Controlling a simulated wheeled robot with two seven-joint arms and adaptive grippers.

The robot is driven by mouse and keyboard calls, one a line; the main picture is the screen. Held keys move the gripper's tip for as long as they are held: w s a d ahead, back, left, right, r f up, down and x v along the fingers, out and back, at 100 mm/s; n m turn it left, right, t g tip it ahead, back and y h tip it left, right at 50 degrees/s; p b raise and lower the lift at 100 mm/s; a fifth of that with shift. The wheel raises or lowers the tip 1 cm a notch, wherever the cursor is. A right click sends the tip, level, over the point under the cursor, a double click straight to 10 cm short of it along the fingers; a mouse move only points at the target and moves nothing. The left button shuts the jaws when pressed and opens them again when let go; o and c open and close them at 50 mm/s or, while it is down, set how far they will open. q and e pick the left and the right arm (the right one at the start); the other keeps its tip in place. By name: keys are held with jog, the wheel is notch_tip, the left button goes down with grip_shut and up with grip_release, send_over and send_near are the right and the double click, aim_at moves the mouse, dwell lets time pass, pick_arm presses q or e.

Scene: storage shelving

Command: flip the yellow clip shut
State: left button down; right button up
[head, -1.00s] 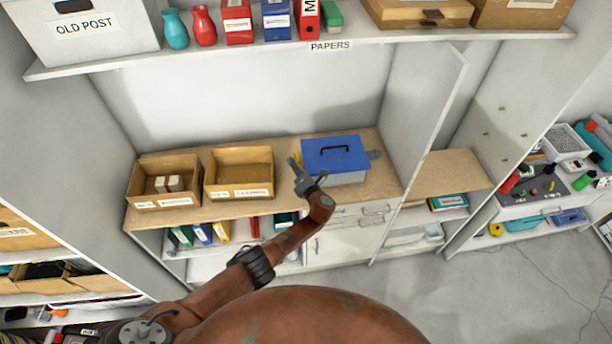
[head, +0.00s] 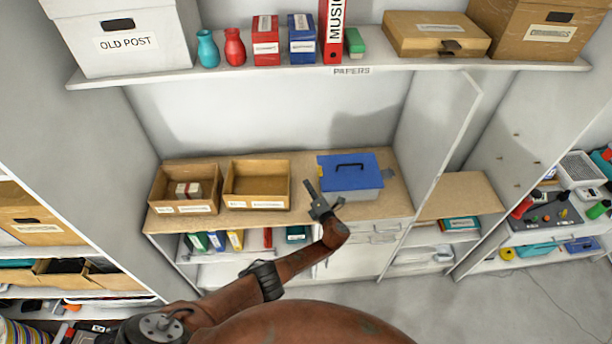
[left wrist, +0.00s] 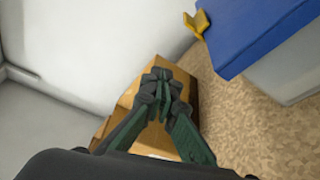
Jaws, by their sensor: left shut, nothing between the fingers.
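The yellow clip (left wrist: 197,22) sticks out from the left side of the blue lid (left wrist: 255,28) in the left wrist view. In the head view only a small yellow spot (head: 320,171) shows at that side. The box (head: 352,194) has a light grey body, a blue lid that is down, and a dark handle on top. My left gripper (head: 312,189) is just left of the box, apart from the clip. In the left wrist view its fingertips (left wrist: 162,78) are together and empty, below and left of the clip. My right gripper is not in view.
Two open cardboard bins (head: 256,204) stand left of the box on the wooden counter (head: 395,205); the left one holds small items. A grey latch (head: 389,174) shows at the box's right side. A shelf (head: 220,73) with vases and binders hangs above. A white upright panel (head: 440,140) stands to the right.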

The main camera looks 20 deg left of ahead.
pick_arm(q)
jog(key=shift+f+v, duration=0.15)
jog(key=shift+v, duration=1.25)
jog(key=shift+f+v, duration=0.15)
jog(key=shift+v, duration=1.2)
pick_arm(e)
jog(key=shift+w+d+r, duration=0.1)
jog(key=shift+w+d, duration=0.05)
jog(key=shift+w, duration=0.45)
pick_arm(q)
jog(key=shift+s+f, duration=0.1)
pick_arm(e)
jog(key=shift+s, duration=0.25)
